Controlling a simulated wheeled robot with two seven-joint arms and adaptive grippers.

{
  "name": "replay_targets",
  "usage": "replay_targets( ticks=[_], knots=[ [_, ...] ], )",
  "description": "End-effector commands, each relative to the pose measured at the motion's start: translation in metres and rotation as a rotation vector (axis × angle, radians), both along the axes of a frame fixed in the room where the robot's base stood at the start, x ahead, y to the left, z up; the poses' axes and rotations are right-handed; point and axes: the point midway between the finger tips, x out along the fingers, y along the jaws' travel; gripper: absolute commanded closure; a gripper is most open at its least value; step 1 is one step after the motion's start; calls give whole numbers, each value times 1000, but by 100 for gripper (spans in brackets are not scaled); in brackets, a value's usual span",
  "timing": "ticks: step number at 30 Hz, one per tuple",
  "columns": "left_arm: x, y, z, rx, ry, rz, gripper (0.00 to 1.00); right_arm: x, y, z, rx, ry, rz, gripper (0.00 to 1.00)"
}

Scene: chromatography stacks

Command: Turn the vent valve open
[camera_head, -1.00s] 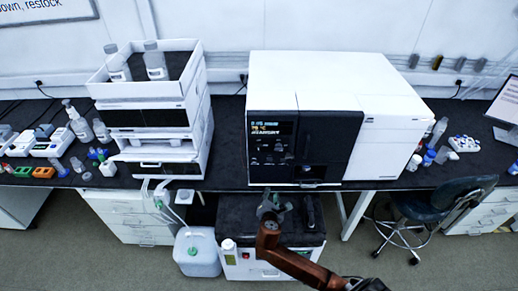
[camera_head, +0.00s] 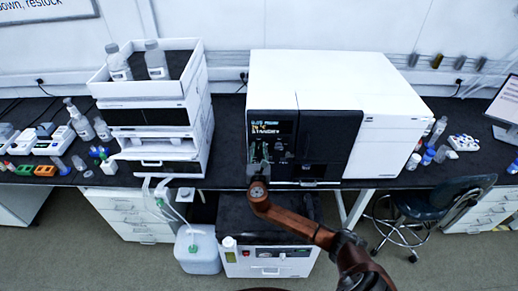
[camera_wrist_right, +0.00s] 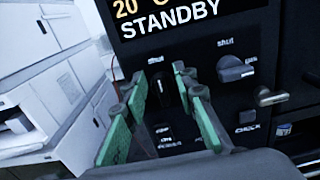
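The large white instrument (camera_head: 300,80) has a black front panel with a display reading STANDBY. In the right wrist view, the panel carries a dark knob (camera_wrist_right: 162,90) and a grey knob (camera_wrist_right: 233,69), each below a label reading "shut". Which one is the vent valve I cannot tell; no "vent" label is legible. My right gripper (camera_head: 258,165) is in front of the panel's lower left. In the wrist view, its green fingers (camera_wrist_right: 168,104) are open, one on each side of the dark knob, with no clear contact. My left gripper is not in view.
A brass-tipped lever (camera_wrist_right: 269,97) projects right of the knobs, and small buttons (camera_wrist_right: 248,128) sit below them. The white stacked modules (camera_head: 150,115) stand left of the instrument on the black bench. A white-fronted box (camera_head: 268,262) and a jug (camera_head: 198,252) are below.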

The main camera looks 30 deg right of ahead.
Motion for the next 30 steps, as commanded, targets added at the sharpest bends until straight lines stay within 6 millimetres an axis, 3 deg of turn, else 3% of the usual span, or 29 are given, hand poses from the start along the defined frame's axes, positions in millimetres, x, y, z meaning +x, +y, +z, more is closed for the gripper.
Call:
replay_targets(
  ticks=[7, 19, 30],
  knots=[
    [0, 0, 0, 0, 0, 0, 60, 1, -1, 0, 1, -1, 0, 74],
    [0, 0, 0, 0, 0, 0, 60, 0, -1, 0, 1, 1, -1, 100],
    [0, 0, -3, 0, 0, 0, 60, -1, -2, -2, 48, -27, -2, 100]
  ],
)
